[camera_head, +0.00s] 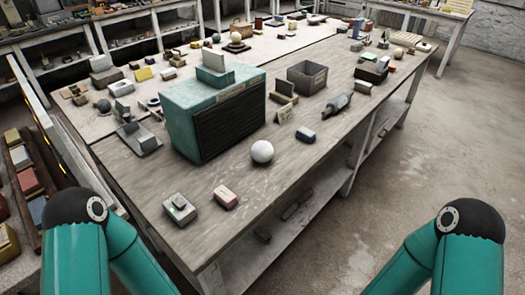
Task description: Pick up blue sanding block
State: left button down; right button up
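Teal links of my two arms show in the bottom left and bottom right corners. Neither gripper is in view.
A teal cabinet with a dark front (215,112) stands on the table behind the sphere. A reddish block (225,197) and a grey block (180,209) lie nearer. A dark grey tool (337,104) and an open box (307,78) are farther back. Floor at right is clear.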

aim_at(307, 136)
jog(key=u, duration=0.95)
jog(key=i, duration=0.15)
jog(key=z, duration=3.35)
jog(key=i, duration=2.35)
jog(key=u, duration=1.85)
